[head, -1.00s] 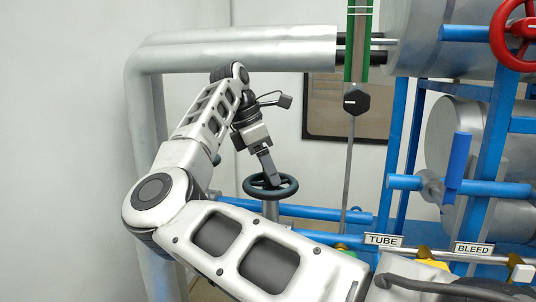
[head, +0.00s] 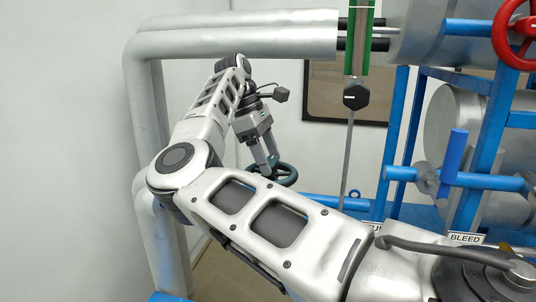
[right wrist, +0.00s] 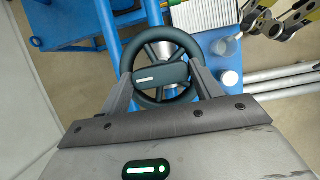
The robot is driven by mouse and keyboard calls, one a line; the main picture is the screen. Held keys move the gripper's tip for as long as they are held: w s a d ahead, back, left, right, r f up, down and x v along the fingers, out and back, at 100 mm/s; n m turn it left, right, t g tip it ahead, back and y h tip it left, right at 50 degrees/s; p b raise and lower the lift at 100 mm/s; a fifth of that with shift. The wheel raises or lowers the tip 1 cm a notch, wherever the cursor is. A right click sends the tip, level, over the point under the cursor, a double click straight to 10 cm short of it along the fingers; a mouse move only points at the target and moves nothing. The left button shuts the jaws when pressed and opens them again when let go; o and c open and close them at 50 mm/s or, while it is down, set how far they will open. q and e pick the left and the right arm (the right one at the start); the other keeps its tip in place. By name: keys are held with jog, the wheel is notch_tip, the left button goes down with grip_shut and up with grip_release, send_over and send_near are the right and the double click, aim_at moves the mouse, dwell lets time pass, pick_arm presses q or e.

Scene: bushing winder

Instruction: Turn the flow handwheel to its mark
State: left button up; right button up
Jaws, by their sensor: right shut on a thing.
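The dark green flow handwheel (head: 287,173) stands low, left of the blue frame, partly hidden behind my right gripper's fingers. It also shows in the right wrist view as a spoked ring (right wrist: 184,95). My right gripper (head: 266,168) reaches down to it from above. In the right wrist view, its two fingers (right wrist: 161,72) are on either side of a dark green bar (right wrist: 172,73) across the wheel and are shut on it. The bar bears a short pale dash. I cannot make out a separate target mark. My left gripper is not in view.
A red handwheel (head: 499,35) is at the upper right. A black knob (head: 356,96) hangs below a green gauge strip (head: 357,45). Blue pipes and frame (head: 400,140) fill the right. Thick grey pipes (head: 240,45) run behind my arm. The BLEED label (head: 465,238) is beside my arm.

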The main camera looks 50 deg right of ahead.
jog(key=o, duration=0.9)
jog(key=shift+o, duration=0.4)
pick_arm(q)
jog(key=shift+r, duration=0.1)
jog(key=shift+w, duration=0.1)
pick_arm(e)
jog(key=shift+r, duration=0.1)
pick_arm(q)
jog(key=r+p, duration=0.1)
jog(key=p, duration=0.1)
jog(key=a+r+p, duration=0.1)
jog(key=p, duration=0.2)
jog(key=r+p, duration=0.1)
jog(key=p, duration=0.2)
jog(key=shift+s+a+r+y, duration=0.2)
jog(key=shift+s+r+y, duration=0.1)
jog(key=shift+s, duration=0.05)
pick_arm(e)
jog(key=v, duration=1.6)
jog(key=shift+d+f, duration=0.1)
jog(key=shift+f, duration=0.1)
